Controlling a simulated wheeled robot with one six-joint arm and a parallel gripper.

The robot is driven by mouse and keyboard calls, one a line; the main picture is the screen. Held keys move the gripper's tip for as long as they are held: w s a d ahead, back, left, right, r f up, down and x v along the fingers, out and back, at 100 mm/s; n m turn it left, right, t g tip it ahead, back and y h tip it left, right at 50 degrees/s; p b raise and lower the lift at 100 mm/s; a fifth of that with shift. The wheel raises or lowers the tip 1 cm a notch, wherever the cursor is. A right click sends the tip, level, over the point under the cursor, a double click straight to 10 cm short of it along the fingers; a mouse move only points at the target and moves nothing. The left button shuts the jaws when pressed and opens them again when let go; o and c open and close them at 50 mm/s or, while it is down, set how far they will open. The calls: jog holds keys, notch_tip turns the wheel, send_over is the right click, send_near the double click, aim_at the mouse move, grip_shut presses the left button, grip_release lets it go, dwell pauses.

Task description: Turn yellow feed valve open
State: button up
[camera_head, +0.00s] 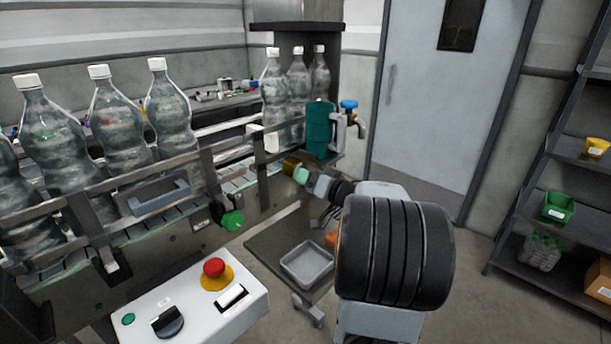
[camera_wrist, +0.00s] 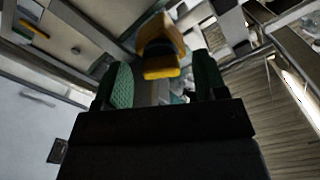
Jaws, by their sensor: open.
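The yellow feed valve shows as a yellow handle (camera_wrist: 162,62) between the two green finger pads of my gripper (camera_wrist: 163,82) in the wrist view. In the head view a small dull yellow part (camera_head: 290,163) on the side of the conveyor, just beyond my gripper (camera_head: 301,175), appears to be the same valve. My gripper is open, with a pad on either side of the handle. I cannot tell whether either pad touches it. My own arm and the small picture size hide much of the valve body and its angle.
A teal canister (camera_head: 319,130) and a blue-handled tap (camera_head: 349,105) stand just above the valve. Large bottles (camera_head: 118,120) line the conveyor. A green knob (camera_head: 232,220) sticks out to the left. A control box (camera_head: 190,305) and a grey tray (camera_head: 307,264) lie lower.

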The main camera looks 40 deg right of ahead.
jog(key=shift+w+a, duration=0.15)
jog(key=shift+w, duration=0.55)
jog(key=c, duration=0.9)
jog(key=shift+n, duration=0.8)
jog(key=shift+c, duration=0.2)
jog(key=o, duration=0.9)
jog(key=shift+o, duration=0.2)
jog(key=s+d, duration=0.2)
jog(key=s, duration=1.1)
jog(key=shift+s+d+b, duration=0.25)
jog(key=shift+s+b, duration=0.05)
